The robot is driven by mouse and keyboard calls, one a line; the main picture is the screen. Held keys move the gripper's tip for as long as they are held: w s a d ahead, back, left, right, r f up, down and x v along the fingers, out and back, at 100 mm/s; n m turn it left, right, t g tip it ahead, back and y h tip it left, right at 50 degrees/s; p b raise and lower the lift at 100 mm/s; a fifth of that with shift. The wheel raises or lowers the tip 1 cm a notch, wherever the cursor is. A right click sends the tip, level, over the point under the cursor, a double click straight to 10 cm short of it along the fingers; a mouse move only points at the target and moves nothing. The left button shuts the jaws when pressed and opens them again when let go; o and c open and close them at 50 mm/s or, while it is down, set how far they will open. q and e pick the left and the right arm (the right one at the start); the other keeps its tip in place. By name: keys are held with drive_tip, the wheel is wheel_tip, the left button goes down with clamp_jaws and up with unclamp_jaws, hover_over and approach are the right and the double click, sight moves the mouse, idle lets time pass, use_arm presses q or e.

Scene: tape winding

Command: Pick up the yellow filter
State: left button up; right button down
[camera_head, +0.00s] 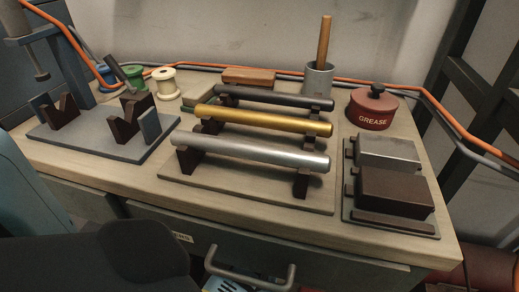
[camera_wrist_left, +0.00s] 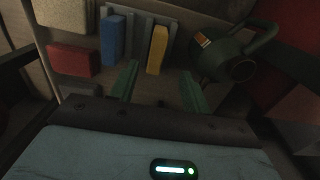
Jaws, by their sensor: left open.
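In the left wrist view, a small yellow block-like piece (camera_wrist_left: 157,50) stands against a grey slotted holder (camera_wrist_left: 139,32). It may be the yellow filter. It lies beyond the fingers of my left gripper (camera_wrist_left: 160,88), roughly between their tips in the picture, with nothing visibly held. The greenish fingers are spread apart. In the head view, a yellow metallic bar (camera_head: 262,119) rests across dark supports, between a silver bar (camera_head: 250,151) and a dark bar (camera_head: 275,97). I see no gripper fingers in the head view.
In the wrist view, a blue block (camera_wrist_left: 113,40) and red block (camera_wrist_left: 72,60) are left of the yellow piece; a dark handled vessel (camera_wrist_left: 215,60) is close right. In the head view, the bench holds a red grease pot (camera_head: 372,110), V-blocks (camera_head: 124,122) and spools (camera_head: 164,84).

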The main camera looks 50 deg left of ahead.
use_arm(q)
drive_tip(key=shift+f, duration=0.7)
drive_tip(key=shift+w+d+f+b, duration=0.1)
drive_tip(key=shift+f+b, duration=0.85)
drive_tip(key=shift+f, duration=0.35)
drive_tip(key=shift+d+f+b, duration=0.1)
drive_tip(key=shift+f+b, duration=0.85)
drive_tip(key=shift+f, duration=0.35)
drive_tip(key=shift+r, duration=0.1)
use_arm(e)
wheel_tip(320, 180, down, 4)
drive_tip(key=shift+f, duration=0.2)
use_arm(q)
clamp_jaws()
use_arm(e)
drive_tip(key=shift+s+g, duration=0.3)
drive_tip(key=shift+s, duration=0.15)
use_arm(q)
drive_tip(key=shift+r, duration=0.1)
